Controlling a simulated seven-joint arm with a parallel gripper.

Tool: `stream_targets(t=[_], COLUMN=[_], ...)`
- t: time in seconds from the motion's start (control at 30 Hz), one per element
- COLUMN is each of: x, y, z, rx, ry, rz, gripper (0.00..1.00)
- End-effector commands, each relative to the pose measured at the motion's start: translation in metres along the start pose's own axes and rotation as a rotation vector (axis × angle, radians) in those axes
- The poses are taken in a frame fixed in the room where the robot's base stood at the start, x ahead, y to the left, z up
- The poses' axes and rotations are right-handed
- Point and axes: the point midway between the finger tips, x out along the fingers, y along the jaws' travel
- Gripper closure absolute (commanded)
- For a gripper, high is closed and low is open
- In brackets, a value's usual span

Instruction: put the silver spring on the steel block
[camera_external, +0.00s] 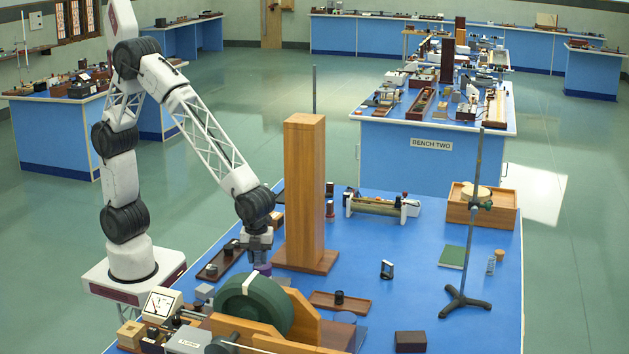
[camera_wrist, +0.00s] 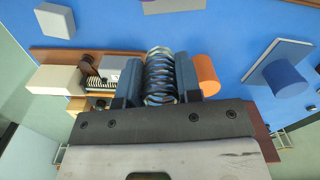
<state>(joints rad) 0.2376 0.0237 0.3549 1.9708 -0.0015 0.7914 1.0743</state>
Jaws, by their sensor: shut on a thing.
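My gripper (camera_external: 258,250) is low over the left part of the near blue bench, beside the tall wooden column. In the wrist view its two blue-grey fingers (camera_wrist: 160,84) are shut on the silver spring (camera_wrist: 159,72), a coil with shiny bands between them. In the external view the spring cannot be made out at the gripper. A small grey block (camera_external: 205,291) on the bench's left side may be the steel block. A grey block also shows at the upper left of the wrist view (camera_wrist: 55,20), apart from the spring; I cannot tell if it is the same one.
The tall wooden column (camera_external: 305,190) stands just right of my gripper. A green wheel in a wooden frame (camera_external: 254,304) is in front. In the wrist view an orange cylinder (camera_wrist: 207,75) is close by the right finger. A retort stand (camera_external: 464,296) is at right; the bench middle is fairly clear.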

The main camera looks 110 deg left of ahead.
Motion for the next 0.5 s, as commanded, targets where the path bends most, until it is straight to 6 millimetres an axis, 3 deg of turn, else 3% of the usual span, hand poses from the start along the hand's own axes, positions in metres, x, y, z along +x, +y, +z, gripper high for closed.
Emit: stream_targets(t=[0.5], x=[0.008], y=[0.121], z=[0.03], rx=[0.001], ry=[0.001], rz=[-0.002], gripper=[0.9])
